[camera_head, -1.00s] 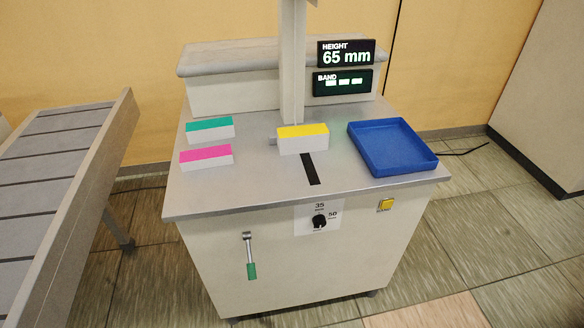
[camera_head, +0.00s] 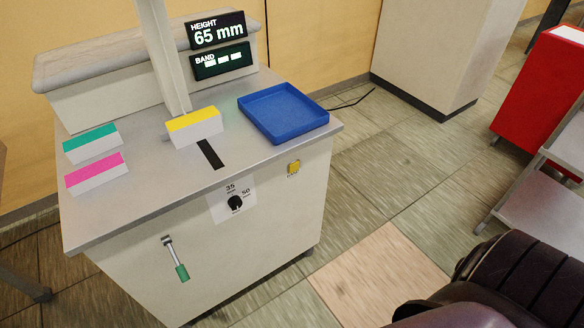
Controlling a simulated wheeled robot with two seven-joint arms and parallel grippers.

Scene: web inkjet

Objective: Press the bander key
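The bander key looks to be the small yellow square button (camera_head: 293,167) on the front face of the bander cabinet (camera_head: 262,215), below the blue tray; its label is too small to read. The black rotary dial (camera_head: 235,203) sits left of it, marked 35 and 50. A display (camera_head: 217,30) reads HEIGHT 65 mm, and a second display (camera_head: 222,61) reads BAND with three lit bars. A yellow-topped white block (camera_head: 194,126) stands by the post, at the end of the black slot. Neither gripper shows; a dark part of my arm is at the lower right.
Teal-topped (camera_head: 91,144) and pink-topped (camera_head: 96,175) blocks lie on the left of the top. An empty blue tray (camera_head: 283,113) is on its right. A green-handled lever (camera_head: 175,258) hangs on the front. Open floor (camera_head: 375,255) lies to the right, with a red cabinet (camera_head: 540,100) beyond.

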